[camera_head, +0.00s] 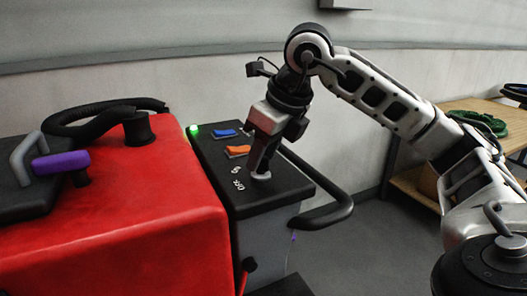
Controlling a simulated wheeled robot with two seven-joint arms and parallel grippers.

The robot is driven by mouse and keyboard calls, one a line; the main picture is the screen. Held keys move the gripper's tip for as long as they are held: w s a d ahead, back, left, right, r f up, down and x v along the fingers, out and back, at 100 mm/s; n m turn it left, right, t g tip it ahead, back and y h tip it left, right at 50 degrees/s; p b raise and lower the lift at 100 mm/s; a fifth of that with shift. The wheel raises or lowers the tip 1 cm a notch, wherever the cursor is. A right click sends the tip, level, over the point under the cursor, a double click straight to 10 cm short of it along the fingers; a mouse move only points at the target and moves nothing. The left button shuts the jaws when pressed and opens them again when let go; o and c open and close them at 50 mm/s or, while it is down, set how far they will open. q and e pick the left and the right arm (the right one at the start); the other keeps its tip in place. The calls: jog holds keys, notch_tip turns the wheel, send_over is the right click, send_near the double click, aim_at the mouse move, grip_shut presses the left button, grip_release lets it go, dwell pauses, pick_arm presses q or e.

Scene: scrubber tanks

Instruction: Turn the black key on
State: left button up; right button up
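My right gripper (262,170) points down onto the black control panel (283,189) of the red scrubber. Its dark fingertips are at a small grey round piece (261,177) on the panel, touching it or just above it. The black key cannot be made out; the fingers may hide it. Whether the fingers are open or shut on something is not clear. White markings (237,170) lie on the panel just left of the fingertips. A green light (193,129) glows at the panel's far left corner. My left gripper is out of view.
A blue switch (223,133) and an orange switch (238,150) sit beyond the fingertips. A black handlebar (325,213) curves along the panel's right side. The red body (150,215), with a black hose (105,108) and purple handle (60,162), fills the left. A wooden shelf (412,183) stands right.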

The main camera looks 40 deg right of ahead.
pick_arm(q)
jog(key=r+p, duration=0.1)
jog(key=p, duration=0.1)
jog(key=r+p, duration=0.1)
jog(key=p, duration=0.2)
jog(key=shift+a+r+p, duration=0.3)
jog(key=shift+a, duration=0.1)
pick_arm(e)
jog(key=v, duration=1.6)
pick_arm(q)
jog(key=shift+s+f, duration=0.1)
pick_arm(e)
jog(key=shift+w, duration=0.1)
